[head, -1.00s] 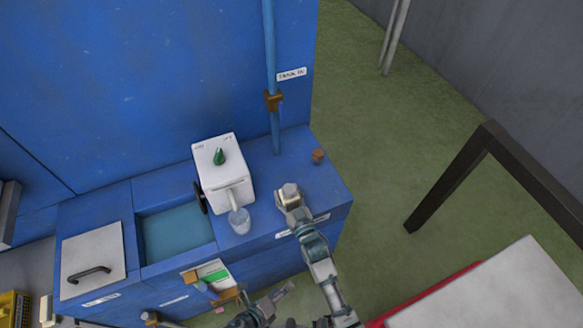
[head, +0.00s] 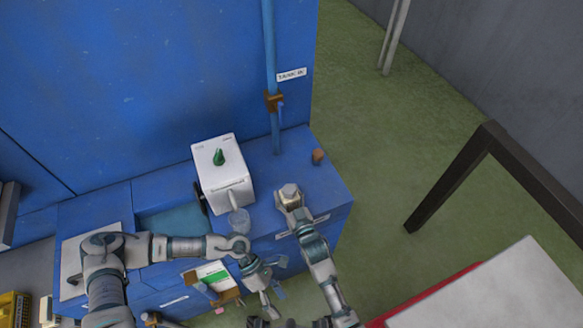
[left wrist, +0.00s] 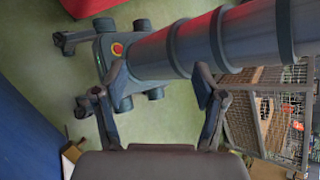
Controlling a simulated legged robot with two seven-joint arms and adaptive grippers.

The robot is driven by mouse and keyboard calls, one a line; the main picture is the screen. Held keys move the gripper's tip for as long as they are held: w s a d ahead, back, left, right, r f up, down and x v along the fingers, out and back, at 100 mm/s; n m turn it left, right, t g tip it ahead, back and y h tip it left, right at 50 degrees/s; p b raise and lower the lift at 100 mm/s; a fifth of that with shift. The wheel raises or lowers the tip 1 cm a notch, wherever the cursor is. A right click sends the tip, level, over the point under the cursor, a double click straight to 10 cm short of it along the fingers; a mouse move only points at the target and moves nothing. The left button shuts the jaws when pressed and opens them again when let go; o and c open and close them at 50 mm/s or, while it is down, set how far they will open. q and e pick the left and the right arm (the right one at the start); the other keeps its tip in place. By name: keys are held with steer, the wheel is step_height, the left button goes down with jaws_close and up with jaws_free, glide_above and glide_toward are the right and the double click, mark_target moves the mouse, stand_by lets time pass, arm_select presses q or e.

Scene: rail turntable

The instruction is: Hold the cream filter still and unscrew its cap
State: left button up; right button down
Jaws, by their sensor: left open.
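The cream filter (head: 290,190) is at the front right of the blue counter, at the end of my right arm. My right gripper (head: 288,199) appears closed around it. The fingers are small in the head view and partly merge with the filter, and I cannot make out the cap separately. My left gripper (head: 273,286) is open and empty, in front of the counter, below and left of the filter. Its two spread fingers (left wrist: 156,85) also show in the left wrist view, with nothing between them. The filter is not in the left wrist view.
A white box (head: 222,175) with a green knob stands left of the filter, with a clear cup (head: 239,222) at its spout. A small brown piece (head: 318,157) lies behind the filter. A blue pipe (head: 271,50) rises behind. The counter's right end is mostly free.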

arm_select(q)
steer(key=w+d+r+m+h, duration=0.1)
steer(key=w+d+r+h, duration=0.15)
steer(key=r, duration=0.35)
steer(key=w+d+r+m+h, duration=0.1)
steer(key=w+d+r, duration=0.1)
steer(key=d+r, duration=0.3)
step_height(320, 180, up, 15)
steer(key=m+t+y, duration=1)
steer(key=m+y, duration=0.1)
steer(key=m, duration=0.1)
glide_above(290, 189)
steer(key=s, duration=0.2)
steer(key=f, duration=0.4)
steer(key=w+f, duration=0.1)
steer(key=f, duration=0.3)
steer(key=w+f, duration=0.1)
steer(key=f, duration=0.2)
steer(key=shift+f, duration=0.4)
